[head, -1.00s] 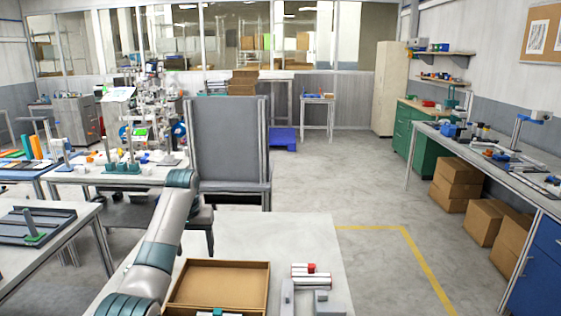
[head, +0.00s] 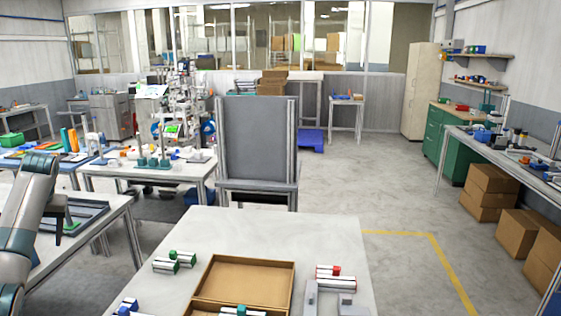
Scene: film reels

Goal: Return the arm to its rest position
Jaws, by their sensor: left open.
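My left arm comes in at the left edge of the head view, raised over the side table at the left. My left gripper (head: 62,218) is a small dark shape beyond the arm's bend, open, with nothing visible in it. It is well left of the brown open box (head: 249,257) on the near table. My right gripper is not in view.
The near table (head: 300,232) bears silver cylinders with green caps (head: 173,256) left of the box and a red-marked cylinder (head: 328,272) by a grey holder (head: 311,291) at right. A blue-capped piece (head: 128,305) lies front left. The side table (head: 105,212) bears a dark rack.

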